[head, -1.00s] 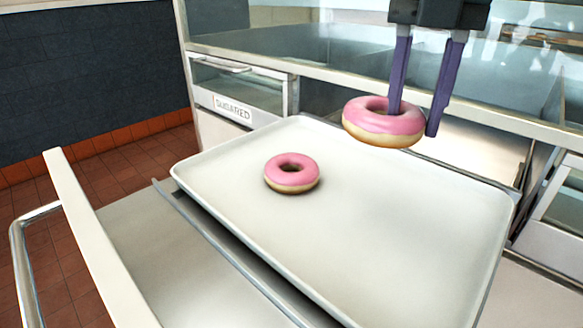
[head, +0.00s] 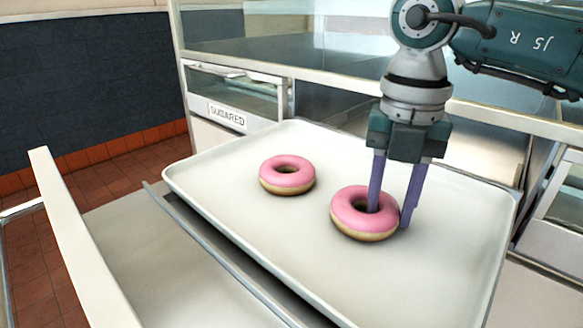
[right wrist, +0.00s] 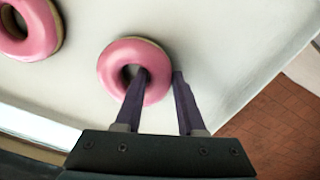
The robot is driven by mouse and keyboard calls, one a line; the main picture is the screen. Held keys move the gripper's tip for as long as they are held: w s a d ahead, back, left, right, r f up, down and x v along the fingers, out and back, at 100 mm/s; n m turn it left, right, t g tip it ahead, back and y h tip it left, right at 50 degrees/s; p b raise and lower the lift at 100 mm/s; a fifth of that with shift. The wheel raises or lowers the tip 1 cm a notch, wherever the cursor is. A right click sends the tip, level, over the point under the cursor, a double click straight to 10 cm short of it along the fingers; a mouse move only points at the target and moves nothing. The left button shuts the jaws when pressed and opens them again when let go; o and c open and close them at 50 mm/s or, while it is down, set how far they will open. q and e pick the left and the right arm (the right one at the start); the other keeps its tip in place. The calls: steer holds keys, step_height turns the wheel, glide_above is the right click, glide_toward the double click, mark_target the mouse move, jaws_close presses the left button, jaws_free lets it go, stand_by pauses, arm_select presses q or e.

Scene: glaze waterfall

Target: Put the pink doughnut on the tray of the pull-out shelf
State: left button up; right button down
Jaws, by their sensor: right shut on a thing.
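A pink-iced doughnut (head: 352,222) is in my right gripper (head: 388,212), at or just above the tray; I cannot tell whether it touches. One purple finger goes into its hole and the other is outside its right side, so the ring wall is pinched. The same doughnut shows in the right wrist view (right wrist: 112,68). A second pink doughnut (head: 287,170) lies flat on the pale tray (head: 270,235), left of and behind the held one; part of it shows in the right wrist view (right wrist: 28,38). My left gripper is out of view.
A glass-fronted case labelled SUGARED (head: 228,116) stands behind. The near part of the tray is bare.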

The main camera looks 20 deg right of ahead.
mark_target(390, 206)
steer(key=c, duration=0.5)
jaws_free()
steer(key=shift+f, duration=0.1)
step_height(390, 206, up, 12)
steer(key=p, duration=0.2)
steer(key=shift+r, duration=0.2)
